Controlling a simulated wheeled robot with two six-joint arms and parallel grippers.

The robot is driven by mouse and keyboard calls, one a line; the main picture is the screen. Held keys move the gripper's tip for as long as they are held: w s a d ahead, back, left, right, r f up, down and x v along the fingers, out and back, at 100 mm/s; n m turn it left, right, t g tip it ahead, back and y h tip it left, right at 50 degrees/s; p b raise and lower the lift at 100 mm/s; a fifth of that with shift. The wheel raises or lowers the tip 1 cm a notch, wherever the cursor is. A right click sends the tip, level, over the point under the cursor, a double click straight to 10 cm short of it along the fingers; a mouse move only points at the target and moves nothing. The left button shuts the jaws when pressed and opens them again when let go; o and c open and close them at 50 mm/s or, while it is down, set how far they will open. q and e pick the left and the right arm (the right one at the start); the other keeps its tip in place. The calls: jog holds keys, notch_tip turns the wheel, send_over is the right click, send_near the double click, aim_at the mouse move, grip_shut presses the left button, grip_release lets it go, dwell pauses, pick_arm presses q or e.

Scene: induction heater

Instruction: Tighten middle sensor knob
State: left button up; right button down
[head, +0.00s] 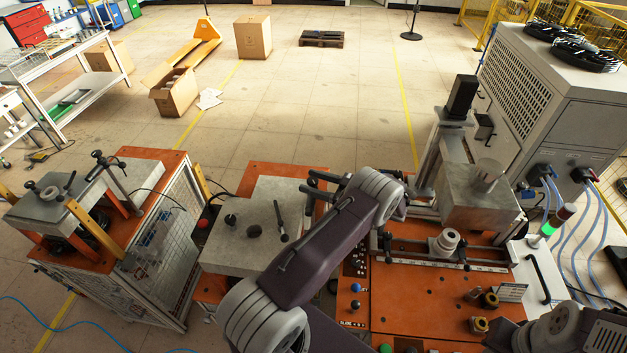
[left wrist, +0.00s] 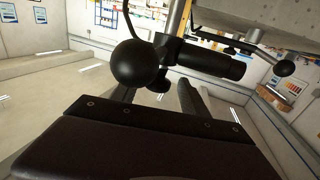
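My left gripper (head: 314,184) reaches over the middle orange-topped station, its two dark fingers pointing left. In the left wrist view the fingers (left wrist: 158,98) stand apart with a gap between them. Just beyond them is a sensor fitting on an upright metal rod (left wrist: 178,20): a round black ball knob (left wrist: 135,63), a black cylinder (left wrist: 212,63) and a small dark knob (left wrist: 152,84) near the gap. I cannot tell whether a finger touches any of it. In the head view I cannot make this fitting out clearly near the gripper. My right gripper is out of the picture.
The middle station's grey plate (head: 225,258) carries a black lever (head: 280,222). A similar station with a grey plate (head: 52,213) stands left. A press with a metal block (head: 480,207) and a white cabinet (head: 560,110) stand right. Another ball-ended lever (left wrist: 283,68) shows in the wrist view.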

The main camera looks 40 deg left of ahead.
pick_arm(q)
jog(key=shift+w+a+f, duration=0.15)
jog(key=shift+a, duration=0.05)
grip_shut()
jog(key=shift+m+t, duration=0.4)
jog(key=shift+m+t+p, duration=0.3)
jog(key=shift+m+t, duration=0.3)
jog(key=shift+t, duration=0.4)
jog(key=shift+f+m+t+b, duration=0.15)
jog(key=shift+m+t+b, duration=0.2)
jog(key=shift+m+t, duration=0.55)
jog(key=m+t+b, duration=0.2)
jog(key=t+b, duration=0.2)
jog(key=b, duration=0.3)
jog(key=shift+f, duration=0.2)
jog(key=shift+r+t+b, duration=0.25)
jog(key=shift+t+b, duration=0.05)
jog(key=shift+b, duration=0.4)
